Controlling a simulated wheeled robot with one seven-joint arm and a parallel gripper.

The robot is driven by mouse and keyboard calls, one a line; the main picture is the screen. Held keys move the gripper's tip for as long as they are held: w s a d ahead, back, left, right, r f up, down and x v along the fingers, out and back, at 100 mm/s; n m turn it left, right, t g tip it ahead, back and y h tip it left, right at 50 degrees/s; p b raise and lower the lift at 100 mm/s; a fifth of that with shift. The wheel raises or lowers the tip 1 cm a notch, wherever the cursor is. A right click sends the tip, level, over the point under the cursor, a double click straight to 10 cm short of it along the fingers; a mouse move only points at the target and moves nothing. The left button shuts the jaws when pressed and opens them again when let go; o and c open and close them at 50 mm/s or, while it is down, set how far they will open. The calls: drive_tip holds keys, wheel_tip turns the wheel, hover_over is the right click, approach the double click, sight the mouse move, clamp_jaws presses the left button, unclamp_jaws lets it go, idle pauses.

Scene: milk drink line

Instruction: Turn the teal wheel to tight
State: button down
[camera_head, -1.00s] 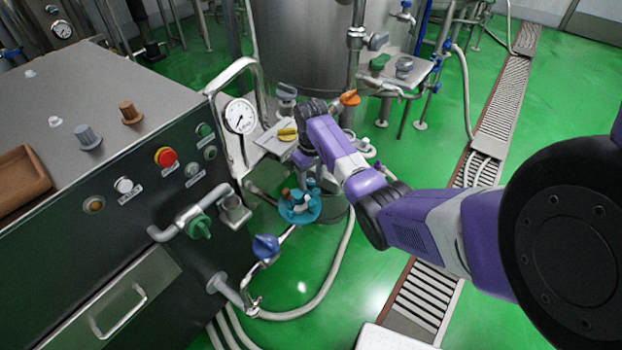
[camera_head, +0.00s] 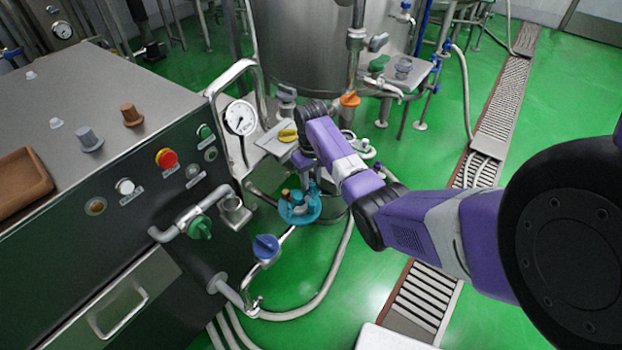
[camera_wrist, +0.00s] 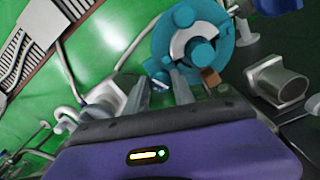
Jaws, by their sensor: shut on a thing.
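The teal wheel (camera_head: 314,212) sits low on the pipework to the right of the dark cabinet, below the gauge. In the wrist view the teal wheel (camera_wrist: 221,50) fills the top middle, with a pale grey ring and round teal knobs on its face. My gripper (camera_wrist: 163,72) is at its near rim, its two grey fingers shut on a small teal part of the wheel. A small brown piece (camera_wrist: 210,77) shows beside the fingers. In the head view my gripper (camera_head: 303,182) is just above the wheel and partly hidden by my wrist. I cannot read any tightness mark.
A blue knob (camera_head: 265,247) is on the pipe below left of the wheel. A green valve handle (camera_head: 200,228) is on the cabinet front. A yellow handle (camera_head: 287,135) and an orange handle (camera_head: 350,99) are close to my wrist. A hose (camera_head: 325,285) curves along the floor.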

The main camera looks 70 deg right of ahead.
drive_tip(key=m+p, duration=0.2)
drive_tip(key=m, duration=0.4)
drive_tip(key=shift+w+r+p, duration=0.1)
drive_tip(key=shift+r+p, duration=0.05)
drive_tip(key=shift+p, duration=0.15)
drive_tip(key=m, duration=0.5)
drive_tip(key=shift+p, duration=0.4)
drive_tip(key=m, duration=0.6)
drive_tip(key=shift+w, duration=0.1)
drive_tip(key=m, duration=0.5)
drive_tip(key=shift+m, duration=0.4)
drive_tip(key=shift+d, duration=0.1)
drive_tip(key=c, duration=1.1)
unclamp_jaws()
drive_tip(key=shift+o, duration=0.2)
